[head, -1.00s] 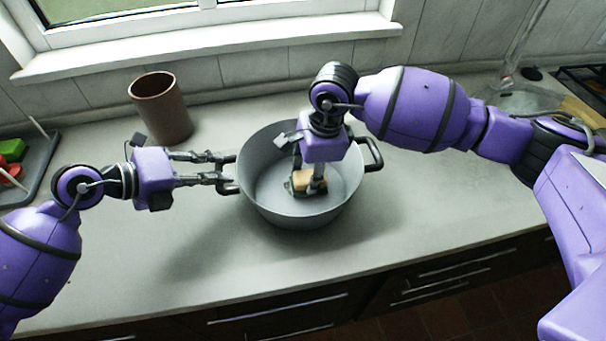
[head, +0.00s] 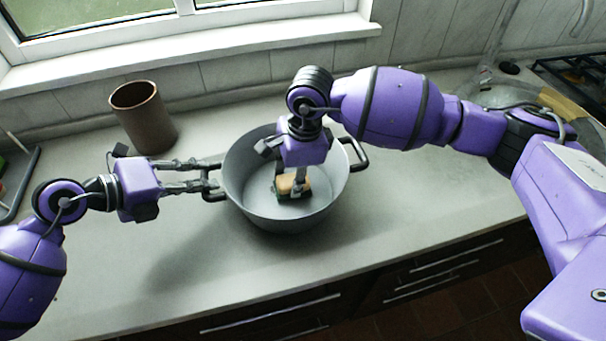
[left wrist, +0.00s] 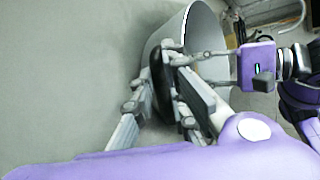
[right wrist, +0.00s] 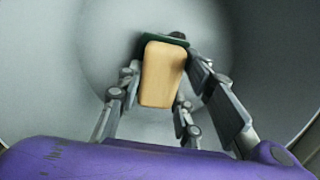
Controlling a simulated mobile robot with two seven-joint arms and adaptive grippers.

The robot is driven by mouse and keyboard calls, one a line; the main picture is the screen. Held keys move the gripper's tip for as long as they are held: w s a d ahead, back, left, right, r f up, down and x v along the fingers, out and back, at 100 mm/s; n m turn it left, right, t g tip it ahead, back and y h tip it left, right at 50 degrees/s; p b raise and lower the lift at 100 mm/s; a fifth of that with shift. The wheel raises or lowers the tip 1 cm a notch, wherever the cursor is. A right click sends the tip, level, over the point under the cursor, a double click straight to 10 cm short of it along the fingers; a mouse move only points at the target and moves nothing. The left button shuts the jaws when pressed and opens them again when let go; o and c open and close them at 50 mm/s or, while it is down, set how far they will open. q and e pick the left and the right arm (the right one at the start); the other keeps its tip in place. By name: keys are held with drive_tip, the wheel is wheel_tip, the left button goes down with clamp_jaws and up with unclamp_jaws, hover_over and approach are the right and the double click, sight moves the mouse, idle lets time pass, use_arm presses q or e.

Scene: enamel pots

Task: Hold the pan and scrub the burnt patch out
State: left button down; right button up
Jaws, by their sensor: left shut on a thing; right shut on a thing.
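The pan is a deep grey pot (head: 243,195) with two dark side handles, standing upright on the counter. My left gripper (head: 210,180) is shut on its left handle (head: 213,194); the left wrist view shows the fingers around the dark handle (left wrist: 158,72). My right gripper (head: 291,184) reaches down inside the pot, shut on a tan sponge with a green scouring side (head: 293,183). The sponge (right wrist: 162,75) is down at the pot's floor. A small dark spot (right wrist: 177,35) shows just beyond the sponge; it may be the burnt patch, mostly hidden.
A brown cup (head: 143,120) stands behind my left gripper. A dark tray (head: 22,185) is at the left edge. A sink and stove (head: 575,80) are at the back right. The counter (head: 170,270) in front of the pot is clear.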

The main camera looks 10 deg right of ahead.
sight(273, 182)
drive_tip(key=shift+s+a+f, duration=0.1)
drive_tip(key=shift+s+a, duration=0.05)
drive_tip(key=shift+a, duration=1.95)
drive_tip(key=shift+c, duration=0.2)
drive_tip(key=shift+w, duration=1.05)
drive_tip(key=shift+w+d+f, duration=0.1)
drive_tip(key=shift+w+d, duration=0.05)
drive_tip(key=shift+d, duration=4.05)
drive_tip(key=shift+a+r, duration=0.15)
drive_tip(key=shift+a, duration=1.95)
drive_tip(key=shift+a+r, duration=0.1)
drive_tip(key=shift+a, duration=2)
drive_tip(key=shift+r, duration=0.1)
wheel_tip(273, 182, up, 13)
